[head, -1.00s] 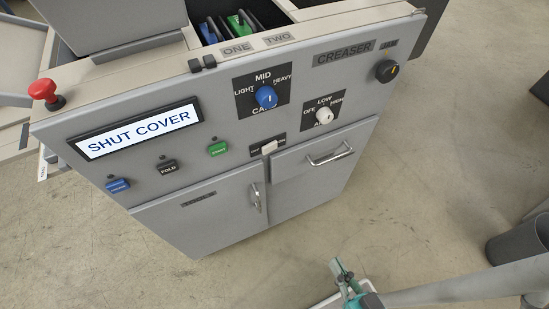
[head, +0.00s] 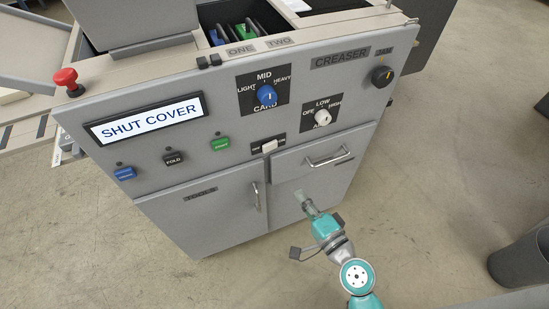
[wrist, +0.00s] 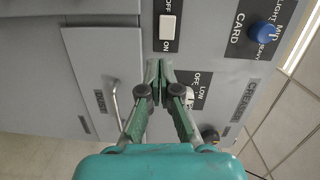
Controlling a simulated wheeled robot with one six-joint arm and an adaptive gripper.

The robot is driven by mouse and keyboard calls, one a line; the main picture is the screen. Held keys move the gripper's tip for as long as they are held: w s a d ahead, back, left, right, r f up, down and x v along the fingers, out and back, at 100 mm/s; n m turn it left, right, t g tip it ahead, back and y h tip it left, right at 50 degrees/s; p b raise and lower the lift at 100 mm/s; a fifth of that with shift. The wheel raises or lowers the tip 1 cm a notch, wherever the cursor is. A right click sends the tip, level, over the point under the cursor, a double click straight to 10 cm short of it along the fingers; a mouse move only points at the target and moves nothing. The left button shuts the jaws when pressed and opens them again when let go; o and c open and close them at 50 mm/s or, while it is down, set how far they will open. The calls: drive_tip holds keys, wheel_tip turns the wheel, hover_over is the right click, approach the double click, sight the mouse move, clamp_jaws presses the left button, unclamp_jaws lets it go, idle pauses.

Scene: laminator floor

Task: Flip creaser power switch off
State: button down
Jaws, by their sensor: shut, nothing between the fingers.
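The creaser (head: 225,185) is a grey cabinet with a sloping front panel. A white rocker switch (head: 269,146) sits on a black plate near the panel's lower edge, left of the drawer. In the wrist view the white switch (wrist: 167,27) has OFF and ON at opposite ends of its plate; which way it is tipped I cannot tell. My gripper (head: 301,197) is in front of the cabinet, below and right of the switch, with the fingers together and empty. In the wrist view the fingertips (wrist: 160,64) appear just below the switch plate, apart from it.
The panel also has a blue CARD knob (head: 265,96), a white knob (head: 322,117), a dark JAM knob (head: 382,76), a green button (head: 220,142) and a red mushroom button (head: 69,80). The display (head: 146,120) reads SHUT COVER. A drawer handle (head: 329,158) juts out near my gripper.

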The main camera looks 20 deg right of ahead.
sight(266, 148)
drive_tip(key=shift+w+d+r+y, duration=0.1)
drive_tip(key=shift+w+r+y, duration=0.2)
drive_tip(key=shift+w+r, duration=0.3)
drive_tip(key=w, duration=0.4)
drive_tip(key=w+a, duration=0.1)
drive_tip(key=w, duration=0.4)
drive_tip(key=w+a, duration=0.1)
drive_tip(key=w, duration=0.3)
drive_tip(key=shift+w+a, duration=0.1)
drive_tip(key=shift+w, duration=0.3)
drive_tip(key=shift+w+a+r, duration=0.2)
drive_tip(key=shift+w+a, duration=0.1)
drive_tip(key=shift+w, duration=0.05)
